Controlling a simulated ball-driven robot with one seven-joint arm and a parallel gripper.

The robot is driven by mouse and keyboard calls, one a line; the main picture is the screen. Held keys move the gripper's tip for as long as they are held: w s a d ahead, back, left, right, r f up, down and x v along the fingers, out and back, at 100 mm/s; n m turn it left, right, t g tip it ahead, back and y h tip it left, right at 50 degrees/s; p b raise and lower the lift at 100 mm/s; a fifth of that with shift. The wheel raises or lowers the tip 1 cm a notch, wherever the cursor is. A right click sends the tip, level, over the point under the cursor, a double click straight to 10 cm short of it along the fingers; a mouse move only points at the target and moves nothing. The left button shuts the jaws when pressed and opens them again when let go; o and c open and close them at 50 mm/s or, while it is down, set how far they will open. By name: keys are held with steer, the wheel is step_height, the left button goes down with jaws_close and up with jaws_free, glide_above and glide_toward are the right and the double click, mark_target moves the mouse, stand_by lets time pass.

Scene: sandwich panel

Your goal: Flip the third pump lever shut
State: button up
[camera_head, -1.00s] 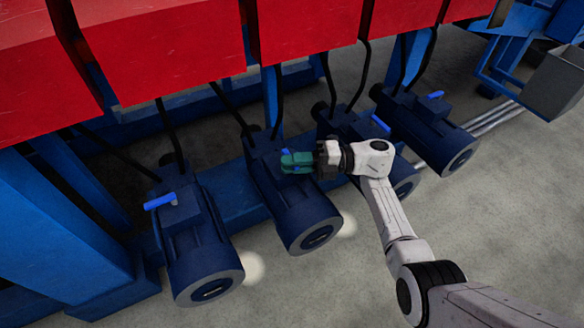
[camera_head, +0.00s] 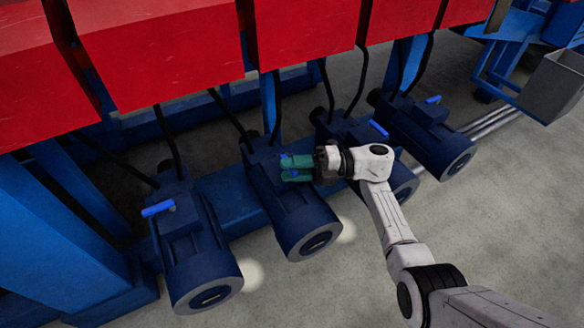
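Several dark blue pumps stand in a slanting row under the red housings. Counting from the left, the third pump (camera_head: 345,130) is partly hidden behind my gripper and arm; its bright blue lever (camera_head: 379,129) shows above my wrist. My gripper (camera_head: 284,168) has green fingers pointing left over the top of the second pump (camera_head: 297,215). That pump's lever is mostly or wholly hidden by the fingers, and I cannot tell whether they touch it. The fingers lie close together with a thin dark gap, so their grip is unclear.
The first pump (camera_head: 195,250) has a blue lever (camera_head: 158,208) pointing left. The fourth pump (camera_head: 425,130) has a blue lever (camera_head: 433,99). Black hoses hang from the red housings (camera_head: 160,50) to the pumps. Bare concrete floor (camera_head: 310,285) lies in front.

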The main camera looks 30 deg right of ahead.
steer(key=p+v, duration=0.1)
steer(key=v, duration=0.9)
steer(key=shift+d, duration=0.2)
